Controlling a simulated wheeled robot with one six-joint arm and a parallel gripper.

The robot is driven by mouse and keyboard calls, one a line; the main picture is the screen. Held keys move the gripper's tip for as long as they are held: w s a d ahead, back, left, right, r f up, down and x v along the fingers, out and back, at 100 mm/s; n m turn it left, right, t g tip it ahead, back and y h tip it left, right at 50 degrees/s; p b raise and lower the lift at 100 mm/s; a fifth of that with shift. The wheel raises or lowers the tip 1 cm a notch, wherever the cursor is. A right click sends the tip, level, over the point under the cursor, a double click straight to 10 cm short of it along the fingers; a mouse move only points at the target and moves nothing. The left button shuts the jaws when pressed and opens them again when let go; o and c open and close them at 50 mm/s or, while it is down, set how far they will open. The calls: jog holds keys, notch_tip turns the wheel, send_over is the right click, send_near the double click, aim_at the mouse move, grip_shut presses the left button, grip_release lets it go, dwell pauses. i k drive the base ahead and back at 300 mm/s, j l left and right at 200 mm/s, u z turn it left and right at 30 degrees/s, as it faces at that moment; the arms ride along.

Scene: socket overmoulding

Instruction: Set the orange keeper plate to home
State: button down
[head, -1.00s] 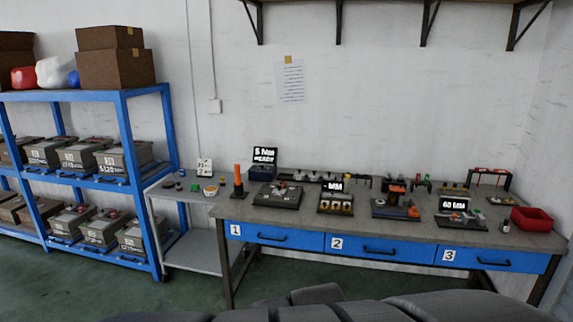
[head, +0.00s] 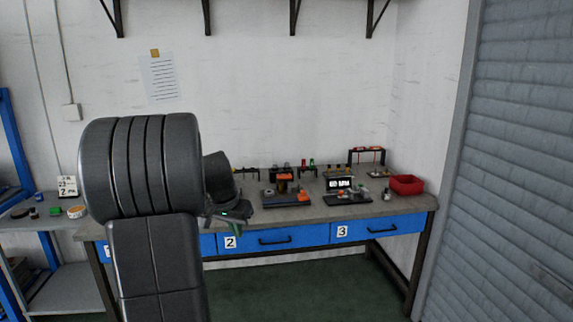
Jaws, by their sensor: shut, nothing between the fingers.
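Orange parts show on a dark fixture (head: 273,203) in the middle of the workbench: an upright orange-topped piece (head: 284,177) and a low orange piece (head: 303,196) at its right. I cannot tell at this size which of them is the keeper plate, or its position. My gripper (head: 236,215) is shut and empty over the bench's left part, left of that fixture. It is small and dark, and partly merges with my arm. My arm hides the left part of the bench and what stands there.
A small display unit (head: 341,184) stands right of the fixture, with a red bin (head: 407,185) at the bench's right end. A dark rack (head: 367,158) stands behind. The side shelf (head: 40,222) holds small parts. A grey shutter (head: 520,160) closes the right side.

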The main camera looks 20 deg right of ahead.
aim_at(286, 175)
jog(key=i+l, duration=1.45)
jog(key=l, duration=0.15)
jog(key=i+l, duration=0.75)
jog(key=i+l+u, duration=0.05)
